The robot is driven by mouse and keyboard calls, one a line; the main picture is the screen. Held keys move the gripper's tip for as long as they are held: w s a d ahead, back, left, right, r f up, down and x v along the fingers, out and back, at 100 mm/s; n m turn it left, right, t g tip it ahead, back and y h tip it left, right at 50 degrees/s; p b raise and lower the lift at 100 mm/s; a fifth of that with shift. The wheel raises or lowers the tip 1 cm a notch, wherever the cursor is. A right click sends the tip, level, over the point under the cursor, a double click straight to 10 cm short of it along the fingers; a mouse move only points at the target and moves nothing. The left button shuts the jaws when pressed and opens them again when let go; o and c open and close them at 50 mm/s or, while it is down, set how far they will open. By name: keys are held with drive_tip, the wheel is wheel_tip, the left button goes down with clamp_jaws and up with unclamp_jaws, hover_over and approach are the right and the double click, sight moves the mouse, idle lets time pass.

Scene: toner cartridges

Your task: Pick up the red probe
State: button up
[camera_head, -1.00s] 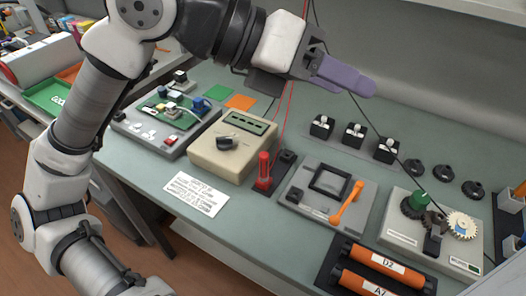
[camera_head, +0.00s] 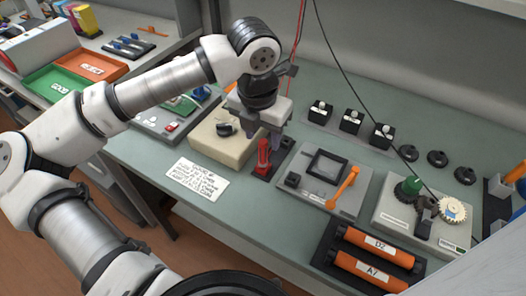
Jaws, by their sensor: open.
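The red probe (camera_head: 263,156) stands upright on a small dark base (camera_head: 266,173) on the green-grey bench, just right of the beige meter box (camera_head: 215,147). My gripper (camera_head: 263,142) points down at the probe, with its purple fingers around or close beside the probe's upper part. The fingers are open. Whether they touch the probe cannot be told. My gripper hides part of the meter box and its display.
A grey device with an orange lever (camera_head: 345,185) stands close on the right. A dark tray (camera_head: 330,250) holds orange cartridges. A white instruction card (camera_head: 198,180) lies at the front left. Thin red and black wires hang behind.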

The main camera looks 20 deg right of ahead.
drive_tip(key=shift+w+d+f+p, duration=0.1)
drive_tip(key=shift+f+p, duration=0.4)
drive_tip(key=shift+f, duration=0.9)
drive_tip(key=shift+w+d+f+p, duration=0.1)
drive_tip(key=shift+f+p, duration=0.35)
drive_tip(key=shift+f, duration=0.95)
clamp_jaws()
drive_tip(key=shift+r, duration=0.1)
wheel_tip(320, 180, up, 17)
drive_tip(key=b, duration=0.2)
wheel_tip(320, 180, up, 8)
drive_tip(key=r+p, duration=0.1)
drive_tip(key=p, duration=0.6)
hover_over(264, 150)
drive_tip(key=w, duration=0.1)
drive_tip(key=shift+w+d+f, duration=0.1)
drive_tip(key=shift+d+f, duration=0.1)
drive_tip(key=shift+f, duration=0.05)
